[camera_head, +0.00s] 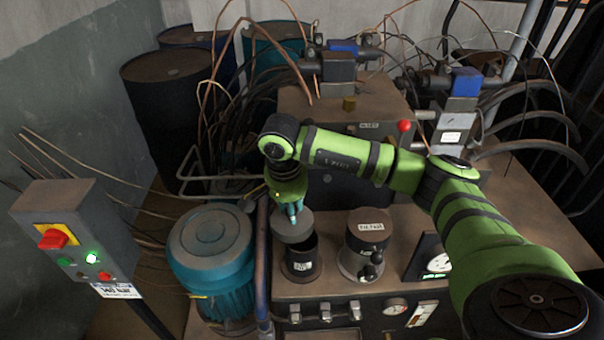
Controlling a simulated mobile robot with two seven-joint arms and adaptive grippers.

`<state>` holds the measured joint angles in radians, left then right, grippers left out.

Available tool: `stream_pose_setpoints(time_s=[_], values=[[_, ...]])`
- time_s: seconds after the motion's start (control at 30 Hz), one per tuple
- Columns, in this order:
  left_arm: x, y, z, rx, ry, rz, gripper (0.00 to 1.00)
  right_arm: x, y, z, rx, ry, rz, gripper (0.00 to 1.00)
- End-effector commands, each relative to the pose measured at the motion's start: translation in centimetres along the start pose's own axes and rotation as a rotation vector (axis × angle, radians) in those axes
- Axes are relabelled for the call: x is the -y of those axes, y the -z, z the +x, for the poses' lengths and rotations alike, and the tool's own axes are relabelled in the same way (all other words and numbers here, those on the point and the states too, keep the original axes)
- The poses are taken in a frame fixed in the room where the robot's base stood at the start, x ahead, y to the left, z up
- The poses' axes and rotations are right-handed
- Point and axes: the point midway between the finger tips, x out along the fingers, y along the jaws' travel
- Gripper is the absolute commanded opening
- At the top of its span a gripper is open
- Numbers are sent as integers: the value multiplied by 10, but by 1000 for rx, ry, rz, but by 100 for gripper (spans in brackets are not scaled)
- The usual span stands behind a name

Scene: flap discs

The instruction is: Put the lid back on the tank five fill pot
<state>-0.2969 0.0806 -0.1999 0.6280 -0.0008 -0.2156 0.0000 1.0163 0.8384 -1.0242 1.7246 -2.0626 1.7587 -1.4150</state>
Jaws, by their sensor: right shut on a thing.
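My right gripper (293,213) points down and is shut on a round grey lid (291,229). The lid is above and slightly left of an open pot (301,266), a short dark cylinder with a pale label on its front. The lid hides part of the pot's rear rim, and a gap shows the pot's dark inside. I cannot tell whether the lid touches the rim. I cannot read the label. My left gripper is not in view.
A second, lidded grey pot (363,252) stands just right. A blue-green motor (212,252) is at left, with a control box (74,238) beyond it.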

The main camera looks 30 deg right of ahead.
Motion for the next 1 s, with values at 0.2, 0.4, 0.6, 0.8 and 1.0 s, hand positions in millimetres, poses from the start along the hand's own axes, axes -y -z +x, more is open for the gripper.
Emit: stream_pose_setpoints(time_s=[0.2, 0.4, 0.6, 0.8, 1.0], values=[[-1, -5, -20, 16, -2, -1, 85, -17, 22, -3, 1, -11, 80, 0], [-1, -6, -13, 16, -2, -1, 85, -17, 21, 8, 2, -10, 82, 0], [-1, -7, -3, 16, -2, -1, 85, -18, 17, 27, 2, -11, 80, 0], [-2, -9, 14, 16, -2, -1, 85, -17, 14, 51, 2, -9, 80, 0], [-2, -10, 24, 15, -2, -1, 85, -17, 13, 61, 1, -8, 81, 0]])
